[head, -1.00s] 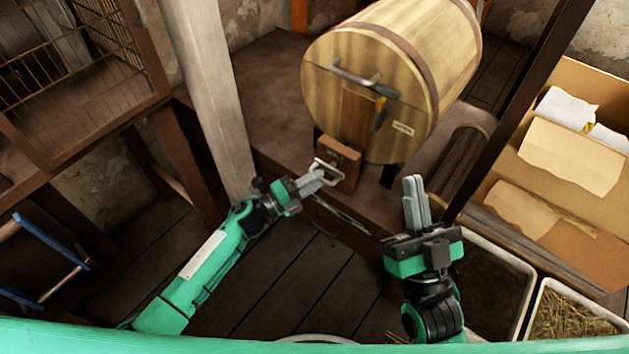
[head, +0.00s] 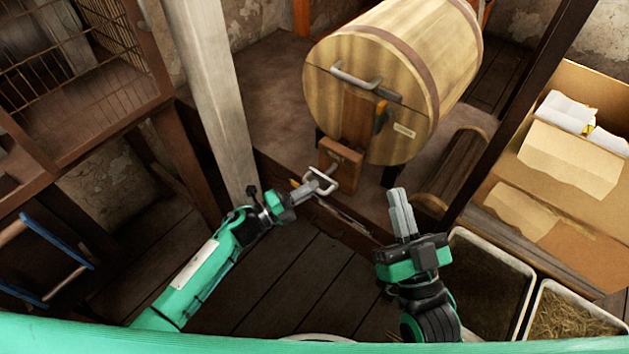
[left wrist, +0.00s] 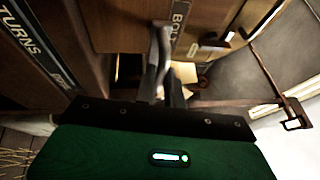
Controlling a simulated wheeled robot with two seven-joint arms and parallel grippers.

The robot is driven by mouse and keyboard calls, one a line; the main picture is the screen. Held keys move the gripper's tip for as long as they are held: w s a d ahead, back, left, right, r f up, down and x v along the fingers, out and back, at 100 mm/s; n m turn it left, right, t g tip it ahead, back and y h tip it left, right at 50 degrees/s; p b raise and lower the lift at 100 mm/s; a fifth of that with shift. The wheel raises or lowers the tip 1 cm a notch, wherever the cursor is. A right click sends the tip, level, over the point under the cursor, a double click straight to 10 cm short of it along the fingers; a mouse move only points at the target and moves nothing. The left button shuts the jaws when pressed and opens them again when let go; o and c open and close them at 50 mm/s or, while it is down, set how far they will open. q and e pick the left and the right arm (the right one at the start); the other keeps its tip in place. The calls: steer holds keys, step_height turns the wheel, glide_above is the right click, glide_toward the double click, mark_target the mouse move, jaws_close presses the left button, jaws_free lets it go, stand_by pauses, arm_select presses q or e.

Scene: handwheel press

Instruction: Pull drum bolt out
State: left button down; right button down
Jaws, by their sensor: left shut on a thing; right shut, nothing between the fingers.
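The wooden drum (head: 375,85) lies on its side on a brown stand, its round end facing me. A wooden block (head: 341,158) sits low at its front. A pale metal loop handle (head: 318,192), seemingly the bolt's, stands out in front of the block. My left gripper (head: 322,184) is shut on this handle. In the left wrist view the fingers (left wrist: 163,65) reach to a plate lettered "BOLT" (left wrist: 180,22); the bolt's shaft is not clearly visible. My right gripper (head: 398,198) is shut and empty, right of the handle and apart from the drum.
A grey post (head: 205,95) stands left of the drum, close to my left arm. A dark post (head: 515,110) rises on the right. Cardboard boxes (head: 585,90) and trays, one with straw (head: 570,318), stand at the right. The floor between my arms is clear.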

arm_select(q)
steer(key=shift+s+a+f, duration=0.1)
steer(key=shift+s+a, duration=0.2)
steer(key=shift+s, duration=0.1)
arm_select(e)
steer(key=shift+w+a+f+g, duration=0.15)
steer(key=shift+f+g, duration=0.25)
steer(key=shift+f, duration=0.4)
arm_select(q)
steer(key=c, duration=1.8)
jaws_free()
steer(key=o, duration=0.3)
steer(key=shift+s+a, duration=0.1)
arm_select(e)
steer(key=shift+a, duration=0.1)
